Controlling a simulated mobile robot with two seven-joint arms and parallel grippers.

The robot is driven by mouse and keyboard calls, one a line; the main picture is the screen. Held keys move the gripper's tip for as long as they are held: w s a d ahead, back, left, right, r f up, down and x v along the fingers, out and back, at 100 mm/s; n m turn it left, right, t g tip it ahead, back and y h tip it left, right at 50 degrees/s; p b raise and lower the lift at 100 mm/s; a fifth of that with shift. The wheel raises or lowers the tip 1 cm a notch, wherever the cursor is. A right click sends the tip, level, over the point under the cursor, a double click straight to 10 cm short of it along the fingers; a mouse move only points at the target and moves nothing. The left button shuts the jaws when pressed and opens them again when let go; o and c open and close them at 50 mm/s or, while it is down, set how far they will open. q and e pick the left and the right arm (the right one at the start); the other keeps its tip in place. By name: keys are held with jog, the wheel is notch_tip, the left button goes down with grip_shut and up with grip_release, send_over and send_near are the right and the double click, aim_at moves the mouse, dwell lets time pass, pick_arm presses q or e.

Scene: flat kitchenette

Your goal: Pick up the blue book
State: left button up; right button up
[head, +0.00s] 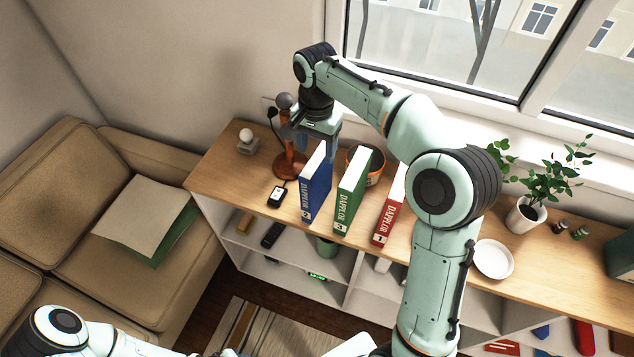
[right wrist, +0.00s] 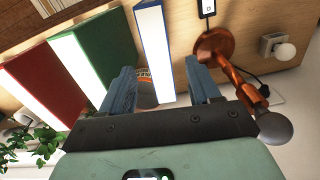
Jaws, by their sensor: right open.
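The blue book (head: 316,188) stands upright on the wooden top of the low shelf unit, left of a green book (head: 352,192) and a red book (head: 390,212). My right gripper (head: 318,147) is over the back end of the blue book, pointing down, open. In the right wrist view the blue book (right wrist: 154,48) shows its white page edge and reaches between the two spread fingers of the gripper (right wrist: 161,84). I cannot tell whether either finger touches it. Of my left arm only a part shows at the bottom left of the head view; its gripper does not show.
An orange-brown lamp (head: 289,163) stands close left of the gripper, and a bowl (head: 375,166) sits behind the green book. A black phone-like device (head: 277,196) lies left of the blue book. A white plate (head: 493,259) and potted plant (head: 526,214) are further right.

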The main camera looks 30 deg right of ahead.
aim_at(317, 157)
jog(key=shift+s+f, duration=0.15)
jog(key=shift+f, duration=0.8)
jog(key=shift+w+d+f, duration=0.1)
jog(key=shift+w+f, duration=0.15)
jog(key=shift+f, duration=0.7)
notch_tip(317, 157, down, 4)
jog(key=shift+s+f+b, duration=0.1)
jog(key=shift+f+b, duration=0.15)
jog(key=shift+b, duration=0.15)
grip_shut()
jog(key=shift+r, duration=0.1)
